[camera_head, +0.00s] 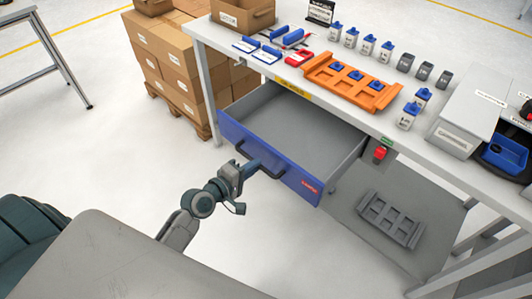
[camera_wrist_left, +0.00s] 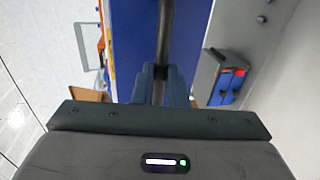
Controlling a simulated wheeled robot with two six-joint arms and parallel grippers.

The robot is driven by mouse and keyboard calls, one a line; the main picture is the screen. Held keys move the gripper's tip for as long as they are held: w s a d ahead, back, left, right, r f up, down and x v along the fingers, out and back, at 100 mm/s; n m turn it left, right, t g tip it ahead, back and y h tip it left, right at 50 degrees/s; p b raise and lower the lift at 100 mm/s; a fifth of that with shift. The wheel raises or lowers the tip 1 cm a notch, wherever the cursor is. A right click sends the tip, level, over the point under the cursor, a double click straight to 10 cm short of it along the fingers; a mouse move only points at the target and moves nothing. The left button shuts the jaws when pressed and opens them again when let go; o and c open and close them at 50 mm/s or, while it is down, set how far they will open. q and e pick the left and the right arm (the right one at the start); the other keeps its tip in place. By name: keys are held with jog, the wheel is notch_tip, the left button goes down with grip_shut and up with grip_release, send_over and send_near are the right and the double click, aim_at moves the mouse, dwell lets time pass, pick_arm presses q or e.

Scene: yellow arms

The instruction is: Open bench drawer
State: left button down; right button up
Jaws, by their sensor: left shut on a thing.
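The bench drawer (camera_head: 285,129) has a blue front and a grey inside. It is pulled well out from under the bench top and looks empty. Its dark handle (camera_head: 279,174) runs along the blue front. My left gripper (camera_head: 252,167) is at the handle, in front of the drawer, and is shut on it. In the left wrist view the two fingers (camera_wrist_left: 160,85) close around the dark handle bar (camera_wrist_left: 165,35), with the blue drawer front (camera_wrist_left: 134,40) behind. My right gripper is not in view.
The bench top (camera_head: 225,50) holds an orange tray (camera_head: 325,72), several small bottles and a grey box (camera_head: 452,140). A grey tray (camera_head: 390,219) lies on the lower shelf. Stacked cartons (camera_head: 170,62) stand on a pallet at the left. The floor before the drawer is clear.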

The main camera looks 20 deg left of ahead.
pick_arm(q)
jog(key=shift+v, duration=0.9)
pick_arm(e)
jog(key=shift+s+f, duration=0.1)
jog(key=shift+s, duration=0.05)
pick_arm(q)
jog(key=shift+f, duration=0.25)
jog(key=c, duration=1.5)
grip_release()
jog(key=shift+o, duration=0.2)
jog(key=v, duration=1)
jog(key=shift+s, duration=0.4)
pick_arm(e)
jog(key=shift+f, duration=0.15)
